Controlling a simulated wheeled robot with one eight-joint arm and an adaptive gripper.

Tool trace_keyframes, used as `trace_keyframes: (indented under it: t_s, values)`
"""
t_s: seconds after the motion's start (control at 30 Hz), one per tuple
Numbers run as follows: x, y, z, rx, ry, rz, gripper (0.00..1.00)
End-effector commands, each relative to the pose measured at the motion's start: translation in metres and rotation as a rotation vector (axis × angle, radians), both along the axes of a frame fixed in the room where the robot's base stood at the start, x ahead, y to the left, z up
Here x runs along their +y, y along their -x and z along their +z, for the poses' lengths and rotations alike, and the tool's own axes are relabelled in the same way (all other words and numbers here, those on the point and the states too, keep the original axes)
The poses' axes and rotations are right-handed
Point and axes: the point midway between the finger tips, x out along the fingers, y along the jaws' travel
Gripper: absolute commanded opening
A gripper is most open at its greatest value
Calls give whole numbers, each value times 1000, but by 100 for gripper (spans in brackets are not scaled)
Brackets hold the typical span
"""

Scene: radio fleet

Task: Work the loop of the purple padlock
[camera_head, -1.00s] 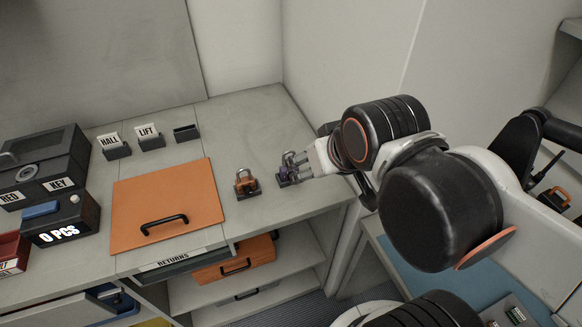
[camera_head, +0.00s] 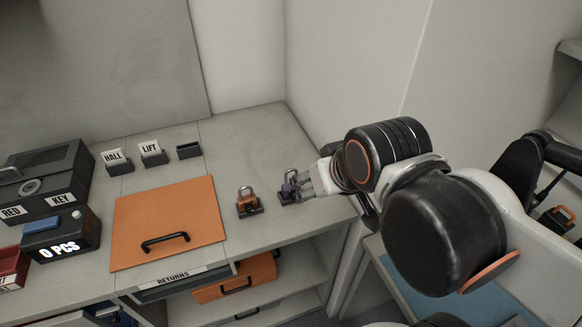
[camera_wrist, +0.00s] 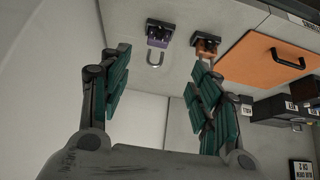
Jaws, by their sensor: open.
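The purple padlock (camera_head: 287,189) stands on a small dark base on the grey counter, right of the orange padlock. Its metal loop (camera_head: 291,175) shows above the body. My gripper (camera_head: 303,184) is just to its right, with the fingers covering part of its right side. In the wrist view the purple padlock (camera_wrist: 158,40) is ahead, with its U-shaped loop (camera_wrist: 155,59) pointing back toward my gripper (camera_wrist: 158,75). My fingers are spread wide and empty, with the loop between their lines and apart from both. Whether the loop is latched I cannot tell.
The orange padlock (camera_head: 248,203) stands close on the left, near one finger in the wrist view. An orange panel (camera_head: 170,215) with a black handle lies further left. Black boxes and HALL and LIFT card holders stand beyond. A wall rises behind the counter.

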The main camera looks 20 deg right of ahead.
Motion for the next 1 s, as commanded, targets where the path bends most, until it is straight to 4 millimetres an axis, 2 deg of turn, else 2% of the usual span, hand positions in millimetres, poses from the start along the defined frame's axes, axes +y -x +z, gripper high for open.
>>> trace_keyframes:
  t_s: [0.03, 0.2, 0.6, 1.0]
  values:
    - [0, -1, 1, 3, 0, 0, 37]
    - [0, -11, 14, 39, 0, 0, 0]
    - [0, -66, 55, 225, 0, 0, 0]
    - [0, -119, 70, 389, 0, 0, 0]
